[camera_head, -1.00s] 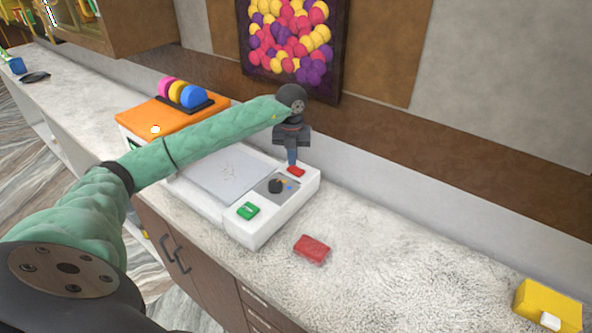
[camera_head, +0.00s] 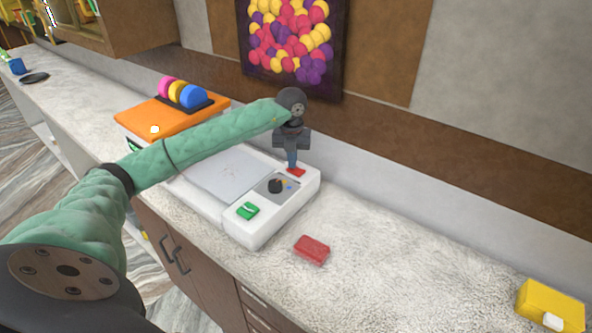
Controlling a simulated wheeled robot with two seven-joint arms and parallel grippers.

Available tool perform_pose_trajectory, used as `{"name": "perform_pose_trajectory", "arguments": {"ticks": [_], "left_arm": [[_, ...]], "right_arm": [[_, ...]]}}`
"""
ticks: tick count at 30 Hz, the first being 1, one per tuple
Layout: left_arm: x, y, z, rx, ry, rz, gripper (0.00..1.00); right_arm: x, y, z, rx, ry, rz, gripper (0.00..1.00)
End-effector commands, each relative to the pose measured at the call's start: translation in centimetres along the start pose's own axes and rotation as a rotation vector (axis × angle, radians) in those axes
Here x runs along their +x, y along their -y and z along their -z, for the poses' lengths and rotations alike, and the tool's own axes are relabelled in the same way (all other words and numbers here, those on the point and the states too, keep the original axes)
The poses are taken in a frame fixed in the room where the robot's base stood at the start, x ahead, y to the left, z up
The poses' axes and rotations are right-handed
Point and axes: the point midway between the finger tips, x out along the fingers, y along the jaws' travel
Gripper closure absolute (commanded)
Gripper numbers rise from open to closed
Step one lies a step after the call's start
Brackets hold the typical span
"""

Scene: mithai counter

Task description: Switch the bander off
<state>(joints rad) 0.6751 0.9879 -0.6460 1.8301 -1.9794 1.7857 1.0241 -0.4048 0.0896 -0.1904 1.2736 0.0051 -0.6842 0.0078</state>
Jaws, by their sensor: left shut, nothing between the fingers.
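The bander is a white machine (camera_head: 258,233) on the counter, with a grey plate (camera_head: 222,172) on its top. Its right end carries a green button (camera_head: 247,211), a black knob (camera_head: 275,186) on a grey panel, and a red button (camera_head: 298,172) at the back. My left gripper (camera_head: 292,164) is shut and empty, pointing down with its tips at the red button. I cannot tell whether they touch or press it. The fingertips hide part of the button. My right gripper is not in view.
A red block (camera_head: 312,249) lies on the counter (camera_head: 400,270) right of the machine. A yellow box (camera_head: 550,305) is at the far right. An orange board (camera_head: 170,118) with coloured discs (camera_head: 187,94) stands to the left. The counter between the red block and yellow box is clear.

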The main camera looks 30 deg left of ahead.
Motion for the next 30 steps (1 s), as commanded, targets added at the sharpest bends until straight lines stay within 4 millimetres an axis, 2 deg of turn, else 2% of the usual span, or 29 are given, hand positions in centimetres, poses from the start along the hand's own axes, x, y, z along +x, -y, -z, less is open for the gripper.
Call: {"name": "perform_pose_trajectory", "arguments": {"ticks": [10, 30], "left_arm": [[-0.2, 0.0, 0.0, 0.0, 0.0, 0.0, 1.0], [-4.5, 0.0, 0.0, 0.0, 0.001, 0.0, 1.0]], "right_arm": [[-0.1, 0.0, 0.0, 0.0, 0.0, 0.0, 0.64], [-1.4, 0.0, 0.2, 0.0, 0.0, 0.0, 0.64]]}}
